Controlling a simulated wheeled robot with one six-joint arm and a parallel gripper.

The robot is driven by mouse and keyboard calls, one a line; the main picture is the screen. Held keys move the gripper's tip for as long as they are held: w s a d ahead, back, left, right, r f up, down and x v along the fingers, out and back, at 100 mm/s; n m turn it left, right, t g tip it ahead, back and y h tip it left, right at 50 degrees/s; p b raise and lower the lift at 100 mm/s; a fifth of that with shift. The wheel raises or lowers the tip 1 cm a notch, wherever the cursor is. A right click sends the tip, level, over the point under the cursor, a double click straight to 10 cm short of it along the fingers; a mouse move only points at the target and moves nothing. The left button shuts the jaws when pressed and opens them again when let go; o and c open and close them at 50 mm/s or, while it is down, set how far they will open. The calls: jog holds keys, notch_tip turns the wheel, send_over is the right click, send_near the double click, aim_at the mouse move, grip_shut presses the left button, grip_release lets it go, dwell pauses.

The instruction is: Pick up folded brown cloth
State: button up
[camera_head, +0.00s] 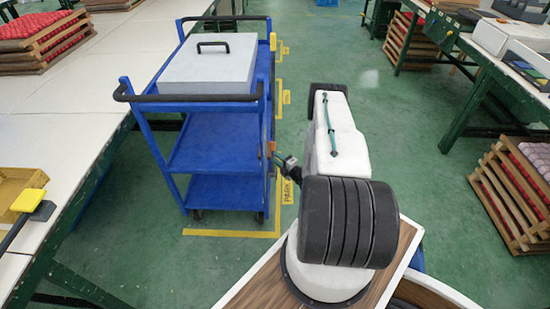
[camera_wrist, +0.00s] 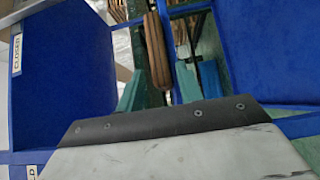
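A small brown piece (camera_head: 269,149) shows at the right side of the blue trolley in the head view; it may be the folded brown cloth. In the wrist view a brown, rounded, folded-looking strip (camera_wrist: 156,50) stands upright at the top centre, between blue panels. I cannot tell for sure that both are the same thing. My gripper (camera_head: 283,165) is small and dark in the head view, just right of the trolley and close to the brown piece. Its fingers are too small there to tell their opening or any contact.
The blue trolley (camera_head: 215,145) carries a grey lidded box (camera_head: 209,66) on top. A long white table (camera_head: 60,120) stands at left, with red-lined wooden trays (camera_head: 40,42). More trays (camera_head: 515,190) stand at right. Green floor (camera_head: 400,130) is open right of my arm.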

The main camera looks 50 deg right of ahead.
jog(key=shift+w, duration=0.3)
grip_shut()
notch_tip(320, 180, up, 2)
jog(key=shift+r, duration=0.2)
jog(key=s+r, duration=0.2)
jog(key=s, duration=0.5)
jog(key=s+a+r, duration=0.1)
jog(key=s+r, duration=0.2)
jog(key=s, duration=0.4)
